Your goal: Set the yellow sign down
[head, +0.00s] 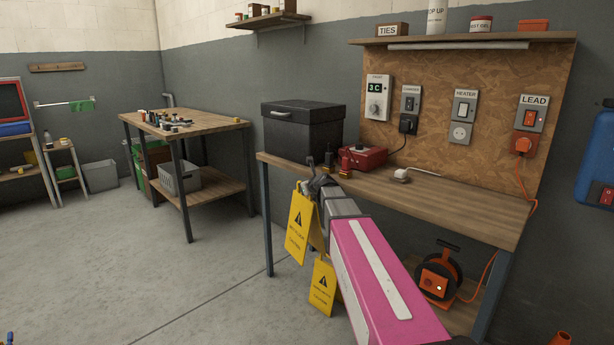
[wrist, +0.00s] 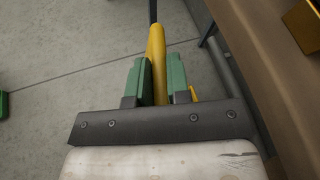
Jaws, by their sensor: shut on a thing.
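A yellow folding sign (head: 299,228) with a black warning triangle hangs from my gripper (head: 317,186), in front of the workbench's left end and above the floor. In the wrist view my gripper (wrist: 158,82) has its two green fingers shut on the sign's top edge (wrist: 156,50). A second yellow sign (head: 322,286) shows lower down, partly hidden behind my pink arm. I cannot tell exactly what it rests on. A small yellow bit (wrist: 194,93) shows beside the right finger in the wrist view.
The wooden workbench (head: 450,199) carries a black box (head: 302,132) and a red box (head: 362,158). A second table (head: 190,133) stands further back. The concrete floor (head: 130,260) at left is clear.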

